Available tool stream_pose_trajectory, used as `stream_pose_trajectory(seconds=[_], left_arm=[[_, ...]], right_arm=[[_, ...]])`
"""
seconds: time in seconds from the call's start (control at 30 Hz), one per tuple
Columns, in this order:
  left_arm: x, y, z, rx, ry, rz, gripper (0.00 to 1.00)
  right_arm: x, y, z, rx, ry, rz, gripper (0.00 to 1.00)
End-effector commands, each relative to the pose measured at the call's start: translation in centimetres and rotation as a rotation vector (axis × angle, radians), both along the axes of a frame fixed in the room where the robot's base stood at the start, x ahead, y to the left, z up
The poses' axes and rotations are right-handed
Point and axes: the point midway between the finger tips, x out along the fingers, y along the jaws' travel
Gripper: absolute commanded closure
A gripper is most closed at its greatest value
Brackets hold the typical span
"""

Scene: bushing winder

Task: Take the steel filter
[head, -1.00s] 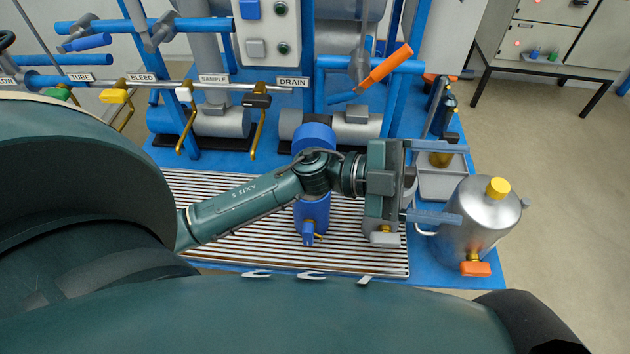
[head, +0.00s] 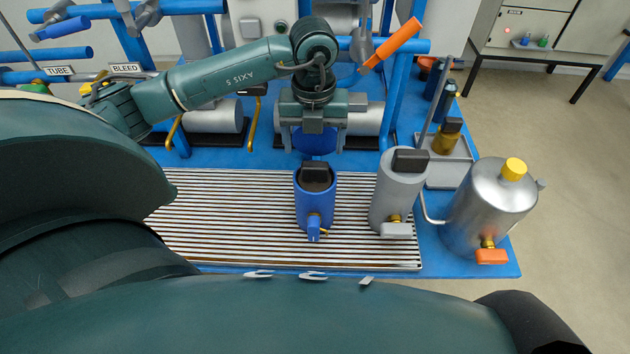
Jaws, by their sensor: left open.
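The steel filter appears to be the grey canister (head: 402,188) with a dark block on top and a light grey tap at its foot. It stands upright at the right end of the slatted grate (head: 230,222). A blue canister (head: 315,203) of similar form stands to its left. My left gripper (head: 317,148) is open and points down, behind and above the blue canister, up and left of the grey one. A blue round part shows between its fingers; I cannot tell whether they touch it. My right gripper is not in view.
A steel tank (head: 490,212) with a yellow cap and orange tap stands right of the grey canister. A grey tray (head: 452,172) with a brass-coloured item lies behind. Blue pipes and an orange lever (head: 391,44) stand above. The grate's left part is clear.

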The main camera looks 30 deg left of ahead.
Motion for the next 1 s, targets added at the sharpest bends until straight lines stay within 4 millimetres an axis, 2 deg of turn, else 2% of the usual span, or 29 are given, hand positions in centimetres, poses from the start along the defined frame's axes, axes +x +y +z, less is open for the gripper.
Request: stream_pose_trajectory(seconds=[0.03, 0.27, 0.5, 0.6, 0.83, 1.0], left_arm=[[0.0, 0.0, -0.7, 0.000, 0.002, 0.001, 0.24], [0.0, -0.1, -2.3, -0.002, 0.001, -0.001, 0.24], [0.2, -0.2, -5.9, -0.004, 0.002, -0.002, 0.24], [0.2, -0.1, -6.6, -0.003, 0.001, -0.002, 0.24], [0.2, -0.1, -6.8, -0.003, -0.001, -0.003, 0.24], [0.2, -0.1, -6.8, -0.003, -0.001, -0.003, 0.37]], right_arm=[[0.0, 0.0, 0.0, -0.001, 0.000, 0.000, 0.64], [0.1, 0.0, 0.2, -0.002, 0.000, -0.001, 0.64], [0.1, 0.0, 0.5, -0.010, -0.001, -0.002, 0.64], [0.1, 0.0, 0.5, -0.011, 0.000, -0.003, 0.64], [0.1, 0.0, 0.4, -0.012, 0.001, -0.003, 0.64], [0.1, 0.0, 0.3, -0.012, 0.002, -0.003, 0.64]])
